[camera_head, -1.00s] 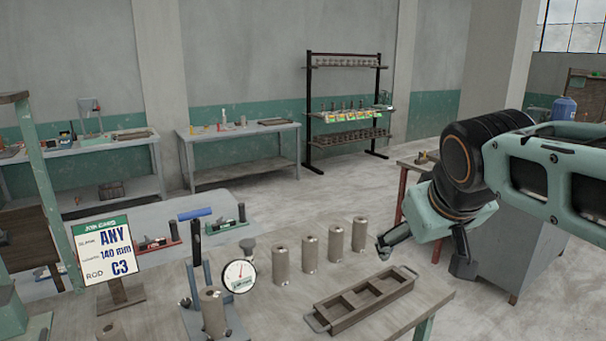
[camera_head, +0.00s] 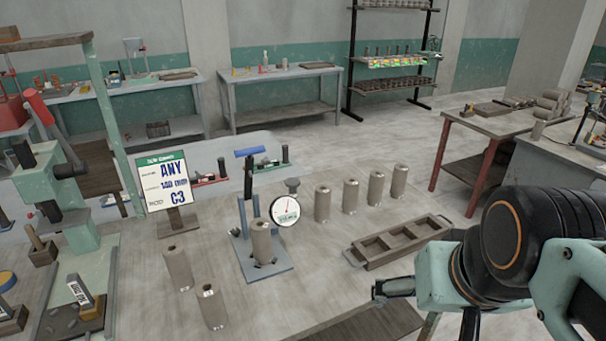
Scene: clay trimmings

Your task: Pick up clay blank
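Several grey-brown clay blanks, upright cylinders with a hole in the top, stand on the table. A row of them runs along the far side: the leftmost (camera_head: 322,205), then a second (camera_head: 345,196), a third (camera_head: 376,189) and one at the right end (camera_head: 399,181). Another blank (camera_head: 261,242) stands in a blue-grey fixture (camera_head: 277,269) with a dial gauge. Two more, a left one (camera_head: 178,268) and a nearer one (camera_head: 211,308), stand front left. My gripper (camera_head: 428,310) is at the lower right, fingers apart and seemingly empty, right of the blanks and apart from them.
A wooden compartment tray (camera_head: 413,238) lies between the row and my arm. A sign (camera_head: 163,181) reads "ANY, 140 mm, C3". A green press (camera_head: 65,215) stands at the left. A red-legged bench (camera_head: 500,125) is behind my arm. Bare tabletop lies around the fixture.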

